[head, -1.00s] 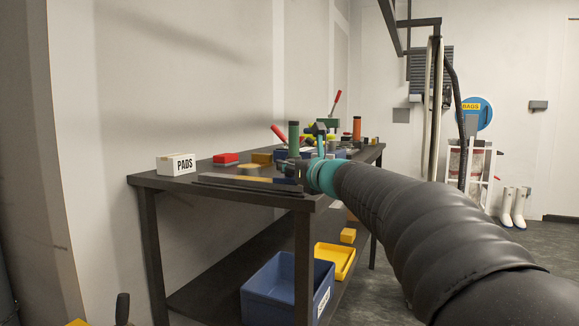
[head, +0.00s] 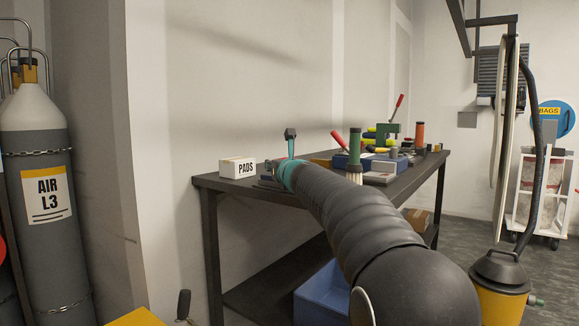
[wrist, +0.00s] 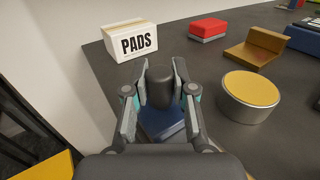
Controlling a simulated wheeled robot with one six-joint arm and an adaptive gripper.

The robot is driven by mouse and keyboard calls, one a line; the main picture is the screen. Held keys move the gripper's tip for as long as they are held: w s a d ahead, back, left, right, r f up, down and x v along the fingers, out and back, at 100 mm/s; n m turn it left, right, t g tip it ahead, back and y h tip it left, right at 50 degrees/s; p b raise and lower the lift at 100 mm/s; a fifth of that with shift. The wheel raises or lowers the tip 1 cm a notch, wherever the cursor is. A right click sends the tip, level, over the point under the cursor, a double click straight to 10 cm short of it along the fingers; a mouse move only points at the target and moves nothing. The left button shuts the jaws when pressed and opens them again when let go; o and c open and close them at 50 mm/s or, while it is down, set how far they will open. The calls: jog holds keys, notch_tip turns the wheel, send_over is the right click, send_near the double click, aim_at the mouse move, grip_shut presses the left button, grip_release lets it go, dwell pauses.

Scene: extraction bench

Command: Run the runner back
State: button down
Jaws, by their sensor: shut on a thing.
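In the wrist view my gripper (wrist: 159,76) is shut on a dark round knob (wrist: 159,88). The knob stands upright on a blue block, the runner (wrist: 163,122), whose lower part is hidden by my gripper. In the head view my gripper (head: 270,167) is at the near left end of the dark bench, just right of the PADS box. My arm hides most of the runner and its track there, so I cannot tell exactly where along the track it sits.
The white PADS box (wrist: 130,42) stands close beyond my gripper. A yellow-topped round tin (wrist: 249,97) is to its right, with a red block (wrist: 208,29) and a brown angled block (wrist: 256,48) behind. A gas cylinder (head: 38,190) stands left of the bench (head: 212,245).

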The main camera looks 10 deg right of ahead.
jog(key=shift+w+a+r, duration=0.1)
jog(key=shift+w+a, duration=0.4)
jog(key=c, duration=0.9)
grip_release()
jog(key=shift+w+a, duration=0.1)
jog(key=shift+a, duration=0.1)
jog(key=shift+d, duration=0.15)
jog(key=shift+s, duration=0.2)
jog(key=s, duration=0.3)
jog(key=s+d, duration=0.1)
jog(key=s, duration=0.3)
jog(key=s+d, duration=0.1)
jog(key=s, duration=0.3)
jog(key=shift+s+d, duration=0.1)
jog(key=shift+s, duration=0.1)
